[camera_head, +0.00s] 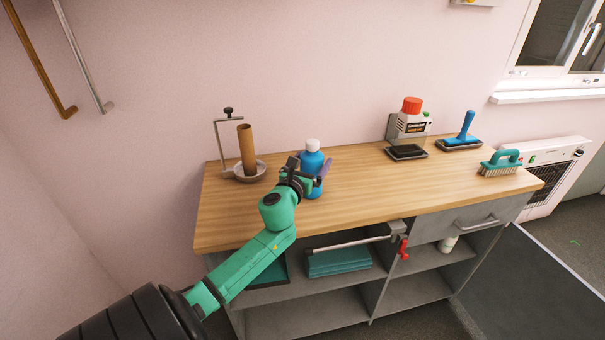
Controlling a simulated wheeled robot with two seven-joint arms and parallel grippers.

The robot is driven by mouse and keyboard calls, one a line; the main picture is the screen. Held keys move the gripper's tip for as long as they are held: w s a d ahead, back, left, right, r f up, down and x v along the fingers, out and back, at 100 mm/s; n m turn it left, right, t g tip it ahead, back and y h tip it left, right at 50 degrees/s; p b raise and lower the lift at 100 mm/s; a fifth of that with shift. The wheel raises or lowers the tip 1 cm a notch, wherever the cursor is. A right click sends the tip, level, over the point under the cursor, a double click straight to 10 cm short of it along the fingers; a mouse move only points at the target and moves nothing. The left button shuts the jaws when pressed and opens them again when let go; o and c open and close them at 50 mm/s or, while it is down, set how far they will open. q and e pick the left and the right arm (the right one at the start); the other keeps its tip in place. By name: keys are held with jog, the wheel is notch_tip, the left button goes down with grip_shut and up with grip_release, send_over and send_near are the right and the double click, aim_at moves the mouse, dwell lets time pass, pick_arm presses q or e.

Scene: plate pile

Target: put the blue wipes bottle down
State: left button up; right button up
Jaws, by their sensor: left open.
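The blue wipes bottle (309,162) has a white cap and stands upright on the wooden worktop (365,189), left of its middle. My left gripper (318,174) is at the bottle, in front of its body and partly hiding it. The gripper is open, with a finger showing at the bottle's right side. Whether the fingers touch the bottle cannot be told. My right gripper is not in view.
A brown tube (246,148) on a holder stands left of the bottle. A red-capped container (411,121), a blue-handled tool (464,130) and a teal brush (501,163) stand to the right. Worktop between bottle and brush is clear. A red-handled clamp (403,248) hangs at the front edge.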

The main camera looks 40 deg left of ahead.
pick_arm(q)
jog(key=v, duration=0.9)
jog(key=shift+b, duration=0.4)
